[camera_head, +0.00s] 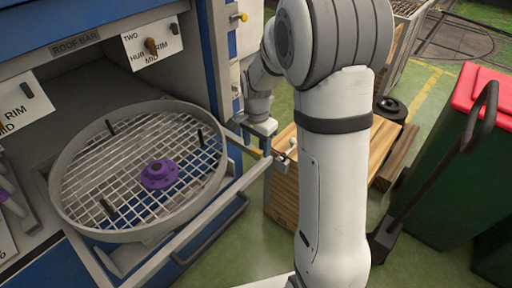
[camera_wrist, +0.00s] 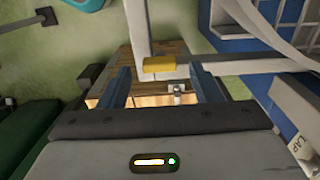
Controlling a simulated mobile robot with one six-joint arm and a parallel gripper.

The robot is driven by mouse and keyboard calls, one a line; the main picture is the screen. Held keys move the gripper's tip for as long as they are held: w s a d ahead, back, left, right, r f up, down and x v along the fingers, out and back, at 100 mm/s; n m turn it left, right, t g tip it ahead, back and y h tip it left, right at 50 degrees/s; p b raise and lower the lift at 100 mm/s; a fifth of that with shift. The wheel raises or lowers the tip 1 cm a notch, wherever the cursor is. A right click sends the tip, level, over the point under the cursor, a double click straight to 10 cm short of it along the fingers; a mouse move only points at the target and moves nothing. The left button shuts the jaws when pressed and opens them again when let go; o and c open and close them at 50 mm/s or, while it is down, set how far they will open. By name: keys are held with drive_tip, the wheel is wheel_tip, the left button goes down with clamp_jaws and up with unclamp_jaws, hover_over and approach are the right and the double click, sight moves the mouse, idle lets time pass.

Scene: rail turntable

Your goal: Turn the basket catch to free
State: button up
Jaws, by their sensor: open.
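The round wire-mesh basket (camera_head: 75,215) sits tilted in the open bay, with a purple hub (camera_head: 160,174) and several dark pegs on its mesh. A yellow-tipped lever (camera_head: 252,152), which looks like the basket catch, is at the right end of the rail by the basket. In the wrist view the yellow tip (camera_wrist: 160,65) lies crosswise between the blue fingertips. My gripper (camera_wrist: 160,76) is open, with a finger on each side of the yellow tip and a visible gap to each. In the head view my gripper (camera_head: 262,130) is partly hidden behind my arm.
A grey rail (camera_head: 215,205) runs along the bay front. A small pale fitting (camera_head: 281,163) stands right of the lever. A wooden crate (camera_head: 282,205) is below. Labelled cards (camera_head: 152,43) and another yellow knob (camera_head: 240,17) are above. A green bin with red lid (camera_head: 485,90) stands right.

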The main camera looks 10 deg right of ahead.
drive_tip(key=shift+f, duration=0.85)
drive_tip(key=shift+c, duration=0.5)
drive_tip(key=c, duration=0.9)
